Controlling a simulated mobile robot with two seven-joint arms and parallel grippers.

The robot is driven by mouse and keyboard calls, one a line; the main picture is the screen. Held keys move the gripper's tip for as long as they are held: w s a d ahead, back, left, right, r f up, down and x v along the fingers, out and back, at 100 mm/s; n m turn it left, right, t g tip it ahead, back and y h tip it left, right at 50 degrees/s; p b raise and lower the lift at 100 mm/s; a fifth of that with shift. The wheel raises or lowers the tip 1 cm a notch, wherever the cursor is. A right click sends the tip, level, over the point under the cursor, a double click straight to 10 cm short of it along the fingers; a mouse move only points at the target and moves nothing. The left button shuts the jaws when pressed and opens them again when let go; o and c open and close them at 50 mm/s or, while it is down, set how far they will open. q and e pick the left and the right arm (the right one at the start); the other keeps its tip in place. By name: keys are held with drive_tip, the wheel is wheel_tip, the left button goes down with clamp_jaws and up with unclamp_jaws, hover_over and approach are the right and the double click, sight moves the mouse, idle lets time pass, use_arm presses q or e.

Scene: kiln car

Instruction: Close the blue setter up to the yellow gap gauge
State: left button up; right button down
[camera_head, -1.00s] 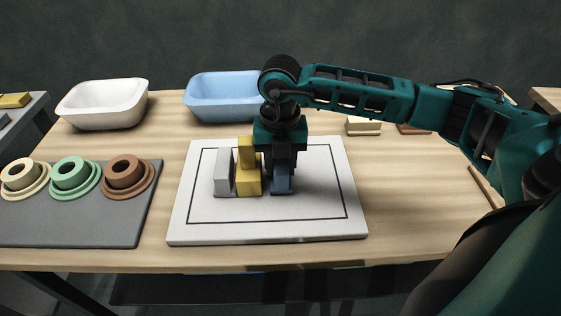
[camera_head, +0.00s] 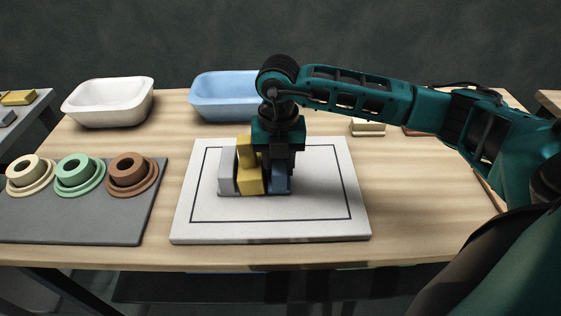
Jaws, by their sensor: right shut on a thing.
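The blue setter (camera_head: 279,182) stands on the white slab (camera_head: 275,230), inside its dark outline. My right gripper (camera_head: 279,165) comes down over the blue setter and is shut on it, hiding its upper part. The yellow gap gauge (camera_head: 250,182) stands just left of the blue setter, very close to it. I cannot tell whether the two touch. A light grey block (camera_head: 227,174) stands against the left side of the gauge. My left gripper is out of view.
A grey mat (camera_head: 100,228) at the left holds cream, green and brown ringed pieces. A white basin (camera_head: 108,104) and a blue basin (camera_head: 222,97) stand at the back. The slab's right part is clear.

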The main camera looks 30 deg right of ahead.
drive_tip(key=shift+w+a, duration=0.2)
drive_tip(key=shift+a, duration=0.15)
idle(0.8)
drive_tip(key=shift+f, duration=0.2)
idle(0.6)
drive_tip(key=c, duration=0.6)
unclamp_jaws()
drive_tip(key=shift+c, duration=0.2)
wheel_tip(320, 180, up, 13)
